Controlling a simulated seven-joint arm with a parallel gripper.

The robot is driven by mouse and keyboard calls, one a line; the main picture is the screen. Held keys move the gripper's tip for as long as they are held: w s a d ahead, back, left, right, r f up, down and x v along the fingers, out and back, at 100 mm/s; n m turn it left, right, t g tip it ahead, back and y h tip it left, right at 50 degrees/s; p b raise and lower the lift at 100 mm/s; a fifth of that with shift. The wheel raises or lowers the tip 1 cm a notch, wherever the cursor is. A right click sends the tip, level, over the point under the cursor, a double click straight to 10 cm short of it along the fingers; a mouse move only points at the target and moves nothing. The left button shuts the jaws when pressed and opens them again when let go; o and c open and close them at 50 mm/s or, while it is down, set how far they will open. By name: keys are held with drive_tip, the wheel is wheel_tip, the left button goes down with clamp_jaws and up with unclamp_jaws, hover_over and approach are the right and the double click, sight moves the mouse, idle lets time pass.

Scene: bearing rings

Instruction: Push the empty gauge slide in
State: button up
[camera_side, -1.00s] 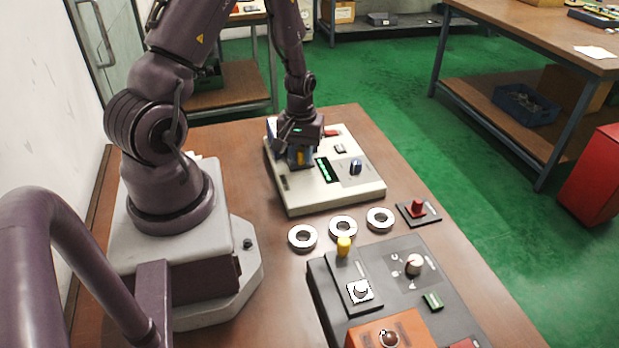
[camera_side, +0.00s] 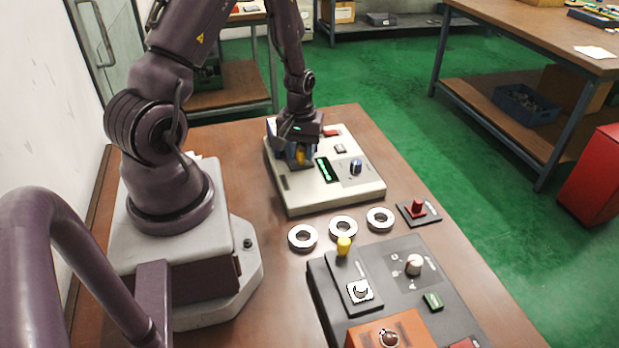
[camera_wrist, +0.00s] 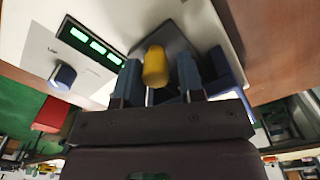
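The cream gauge box (camera_side: 325,195) with a lit green display (camera_side: 323,170) stands on the table's far part. My gripper (camera_side: 299,158) is down at its left side. In the wrist view a yellow knob (camera_wrist: 155,66) stands between the two blue-grey fingers of my gripper (camera_wrist: 159,80). A gap shows on the knob's right side, so the fingers look open around it. A dark grey slide plate (camera_wrist: 178,42) shows behind the knob. Most of this slide is hidden by my gripper in the side view. I see no ring between the fingers.
Three metal rings (camera_side: 343,227) lie in a row in front of the gauge. A dark station (camera_side: 395,285) with another yellow knob (camera_side: 344,246) and an orange block (camera_side: 388,336) stands nearer. A red knob on a small dark plate (camera_side: 417,210) is at the right edge.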

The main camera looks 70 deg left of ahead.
drive_tip(key=shift+s, duration=0.1)
drive_tip(key=shift+d+r, duration=0.1)
drive_tip(key=shift+r, duration=3.35)
drive_tip(key=shift+s+d, duration=0.15)
drive_tip(key=s+d+r+m+t, duration=0.2)
drive_tip(key=d+r+m, duration=0.4)
drive_tip(key=d+r, duration=0.4)
drive_tip(key=s+d+r+m+t, duration=0.3)
drive_tip(key=d+r+m, duration=0.3)
drive_tip(key=d+r, duration=0.4)
wheel_tip(320, 180, up, 3)
drive_tip(key=shift+s+d+r+t, duration=0.2)
drive_tip(key=shift+s+d+t, duration=0.05)
drive_tip(key=shift+d+t, duration=0.1)
